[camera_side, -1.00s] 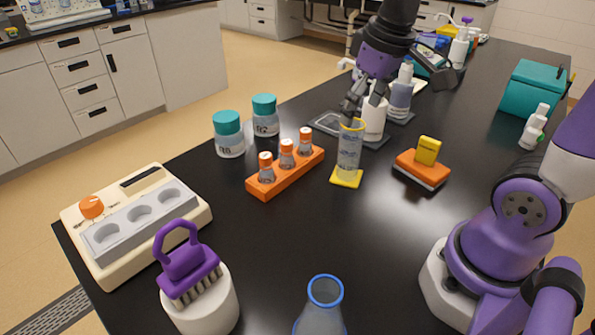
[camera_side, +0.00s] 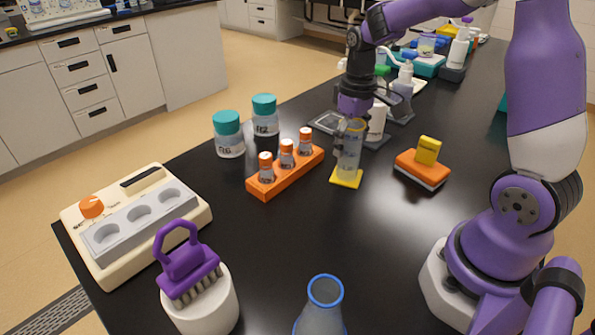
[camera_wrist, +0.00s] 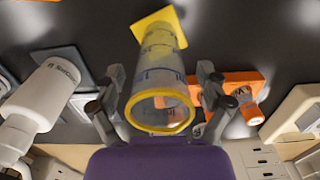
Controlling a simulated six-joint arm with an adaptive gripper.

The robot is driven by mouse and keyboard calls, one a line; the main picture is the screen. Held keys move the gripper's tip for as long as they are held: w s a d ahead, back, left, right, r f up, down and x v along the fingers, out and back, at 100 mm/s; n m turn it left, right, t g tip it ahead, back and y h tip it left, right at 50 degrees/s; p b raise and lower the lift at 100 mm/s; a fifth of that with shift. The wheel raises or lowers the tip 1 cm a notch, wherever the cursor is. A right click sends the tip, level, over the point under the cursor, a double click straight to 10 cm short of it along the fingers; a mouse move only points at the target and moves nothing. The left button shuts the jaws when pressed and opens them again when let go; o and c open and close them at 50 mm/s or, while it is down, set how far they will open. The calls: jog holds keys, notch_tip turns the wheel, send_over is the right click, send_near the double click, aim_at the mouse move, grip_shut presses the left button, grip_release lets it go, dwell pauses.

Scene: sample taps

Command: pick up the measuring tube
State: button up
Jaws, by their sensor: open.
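The measuring tube (camera_side: 349,158) is a clear cylinder with a yellow rim and a square yellow base. It stands upright on the black bench. In the wrist view the tube (camera_wrist: 160,78) shows with its yellow rim nearest the camera and its base beyond. My gripper (camera_wrist: 160,80) is open, with one finger on each side of the tube. A gap to the tube shows on the right, and the left finger is close to it. In the side view my gripper (camera_side: 350,128) is at the upper part of the tube and partly hides its rim.
An orange rack (camera_side: 287,172) with several orange-capped vials stands just left of the tube. An orange sponge block (camera_side: 423,167) lies to the right. White bottles (camera_side: 377,122) stand behind. Two teal-capped jars (camera_side: 229,135) stand farther left.

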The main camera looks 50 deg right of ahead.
jog(key=shift+f, duration=0.95)
jog(key=c, duration=1.2)
jog(key=shift+r, duration=0.15)
